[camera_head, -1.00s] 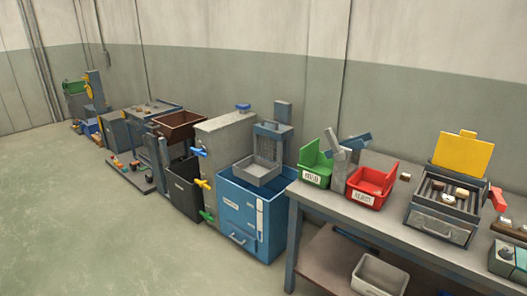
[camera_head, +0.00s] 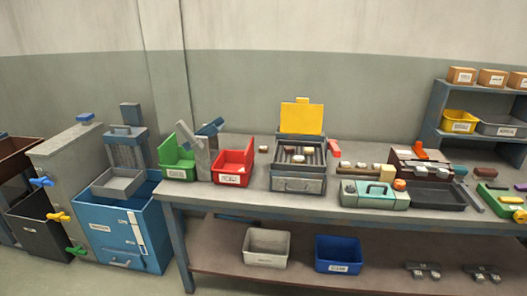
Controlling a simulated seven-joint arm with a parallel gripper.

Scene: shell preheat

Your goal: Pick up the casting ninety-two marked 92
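No marking 92 can be read, so I cannot tell which piece is the casting. Small pale and brown pieces (camera_head: 298,158) lie on the slatted bed of a grey box (camera_head: 298,184) with a raised yellow lid (camera_head: 301,117). A small brown block (camera_head: 264,149) is on the bench to the left of this box. Several more small pieces lie to the right, around a teal case (camera_head: 374,195) and a dark tray. My gripper is not in view.
A long grey bench (camera_head: 235,200) runs along the wall. A green bin (camera_head: 178,168) and a red bin (camera_head: 232,167) stand on its left part. White (camera_head: 266,248) and blue (camera_head: 338,254) bins are on the lower shelf. A blue tank (camera_head: 125,230) stands left of the bench.

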